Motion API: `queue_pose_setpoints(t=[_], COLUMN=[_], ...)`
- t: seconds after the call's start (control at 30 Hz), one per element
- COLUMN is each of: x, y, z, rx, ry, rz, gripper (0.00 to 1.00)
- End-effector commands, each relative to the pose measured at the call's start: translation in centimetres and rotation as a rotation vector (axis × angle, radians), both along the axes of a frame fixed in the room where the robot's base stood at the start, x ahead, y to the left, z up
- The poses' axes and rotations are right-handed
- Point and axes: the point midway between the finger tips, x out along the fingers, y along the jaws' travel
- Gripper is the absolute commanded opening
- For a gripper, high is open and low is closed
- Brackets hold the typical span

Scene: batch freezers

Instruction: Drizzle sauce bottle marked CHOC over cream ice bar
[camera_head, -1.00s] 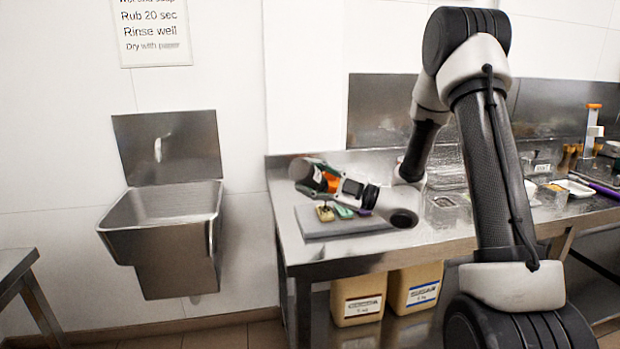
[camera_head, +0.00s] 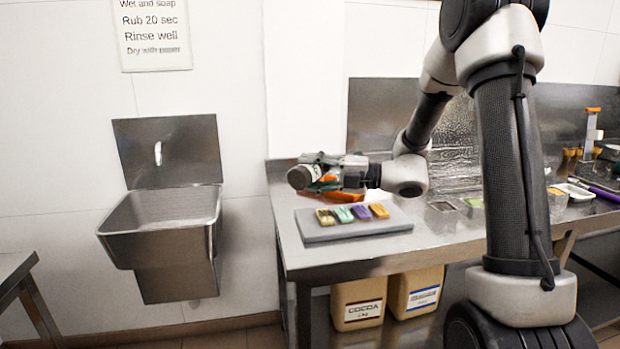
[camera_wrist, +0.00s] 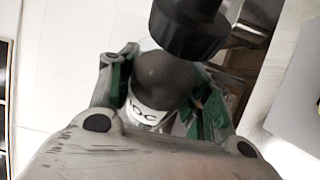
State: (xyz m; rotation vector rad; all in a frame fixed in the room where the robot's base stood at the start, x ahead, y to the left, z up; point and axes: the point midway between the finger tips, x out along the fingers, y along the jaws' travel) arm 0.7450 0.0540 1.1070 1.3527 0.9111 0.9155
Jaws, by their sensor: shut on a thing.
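My gripper (camera_head: 318,172) is shut around a bottle and holds it in the air above the back of the grey board. In the wrist view the bottle (camera_wrist: 165,75) is dark, with a white band whose visible letters read "OC"; the rest of the word is hidden. The gripper's green-edged fingers (camera_wrist: 160,100) lie on both sides of it. Several small bars lie in a row on the board. The leftmost is pale yellow-cream with brown (camera_head: 325,217), then a mint, a purple and an orange-tan one. No sauce stream is visible.
The grey board (camera_head: 352,232) lies on the steel counter near its left end. A steel sink (camera_head: 165,230) hangs on the left wall. Tubs, including one marked COCOA (camera_head: 358,303), stand below. Cups and a tray (camera_head: 575,191) sit at the right.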

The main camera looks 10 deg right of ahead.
Motion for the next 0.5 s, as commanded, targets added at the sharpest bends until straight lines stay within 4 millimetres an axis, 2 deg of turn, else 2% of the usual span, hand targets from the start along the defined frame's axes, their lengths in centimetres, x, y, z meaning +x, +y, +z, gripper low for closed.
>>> queue_pose_setpoints(t=[0.5], x=[0.01], y=[0.03], z=[0.88], rx=[-0.069], ry=[-0.073], rz=[0.0], gripper=[0.24])
